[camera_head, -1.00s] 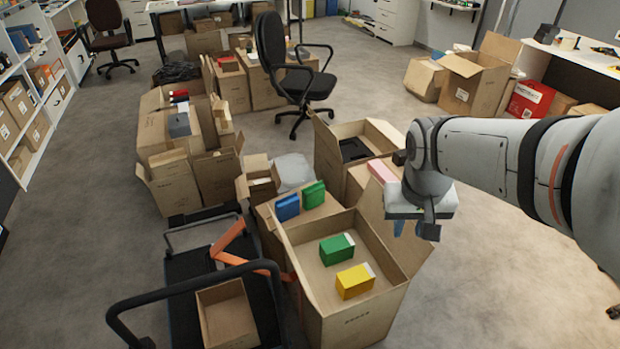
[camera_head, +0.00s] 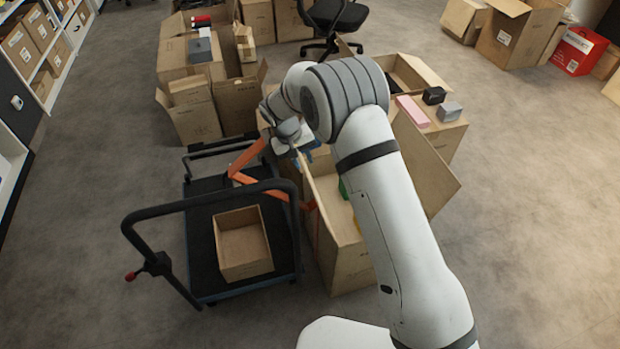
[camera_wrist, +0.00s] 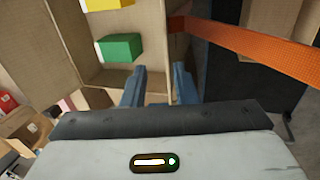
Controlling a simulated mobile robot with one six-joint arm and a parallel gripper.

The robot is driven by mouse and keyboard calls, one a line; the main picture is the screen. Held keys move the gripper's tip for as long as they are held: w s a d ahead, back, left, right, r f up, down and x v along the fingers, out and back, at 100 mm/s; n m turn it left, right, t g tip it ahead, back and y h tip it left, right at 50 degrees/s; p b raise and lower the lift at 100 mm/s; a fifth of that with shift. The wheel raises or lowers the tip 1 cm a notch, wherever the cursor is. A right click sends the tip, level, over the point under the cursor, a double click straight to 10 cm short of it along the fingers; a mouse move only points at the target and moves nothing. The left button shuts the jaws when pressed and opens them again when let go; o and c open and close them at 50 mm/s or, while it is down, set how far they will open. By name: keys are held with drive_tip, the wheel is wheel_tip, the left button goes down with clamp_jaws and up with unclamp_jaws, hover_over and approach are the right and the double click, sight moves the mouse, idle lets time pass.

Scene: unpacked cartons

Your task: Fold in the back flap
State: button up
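The open carton (camera_head: 350,268) stands right of the trolley, partly hidden behind my arm. One flap (camera_head: 430,165) slopes outward on its right. A panel (camera_head: 316,195) stands up along its left side. The far side, where the back flap belongs, is hidden by my arm in the head view. My gripper (camera_head: 307,153) is over the carton's far left end. In the wrist view its two fingers (camera_wrist: 157,86) are apart, with pale cardboard between and beyond them; I cannot tell whether they touch it. A green box (camera_wrist: 120,47) and a yellow box (camera_wrist: 112,20) lie inside the carton.
A black trolley (camera_head: 200,215) with a small open box (camera_head: 243,243) stands at left. An orange strap (camera_wrist: 250,45) runs close beside the gripper. Other cartons (camera_head: 452,135) crowd behind, with a pink box (camera_head: 412,111) on top.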

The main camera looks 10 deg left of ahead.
drive_tip(key=x, duration=0.8)
drive_tip(key=shift+a+f, duration=0.35)
drive_tip(key=shift+f, duration=0.05)
drive_tip(key=shift+c, duration=0.4)
clamp_jaws()
idle(0.5)
